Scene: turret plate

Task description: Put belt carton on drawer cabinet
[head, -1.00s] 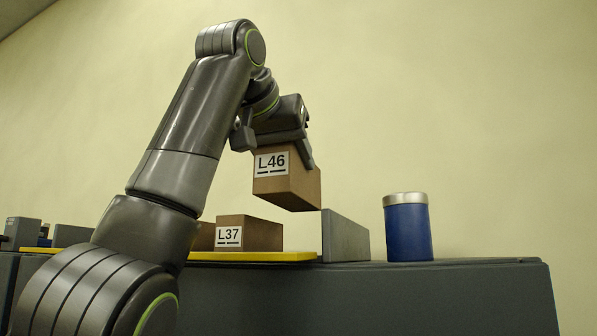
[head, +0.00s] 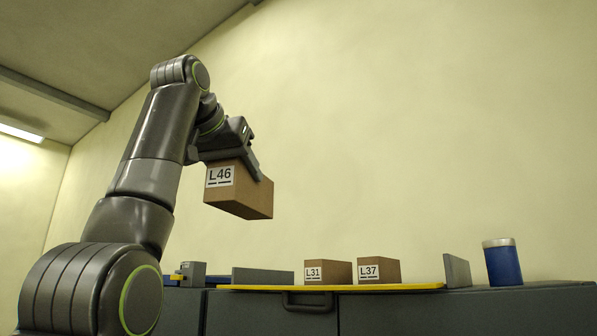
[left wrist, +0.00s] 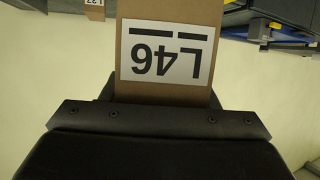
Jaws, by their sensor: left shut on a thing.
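A brown carton labelled L46 (head: 238,192) hangs in my left gripper (head: 236,160), well above the counter and against the bare wall. My left gripper is shut on its top part. In the left wrist view the carton (left wrist: 172,52) shows upside down, its white label facing the camera, close to the gripper (left wrist: 160,120). A dark grey cabinet (head: 420,315) with a drawer handle (head: 308,301) stands below. I cannot tell whether it is the drawer cabinet of the task. My right gripper is not in view.
Cartons L31 (head: 328,271) and L37 (head: 380,270) stand on a yellow plate (head: 345,288) on the cabinet. A grey upright panel (head: 457,270) and a blue can with a pale lid (head: 502,264) stand to the right. Another low grey panel (head: 262,277) stands left.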

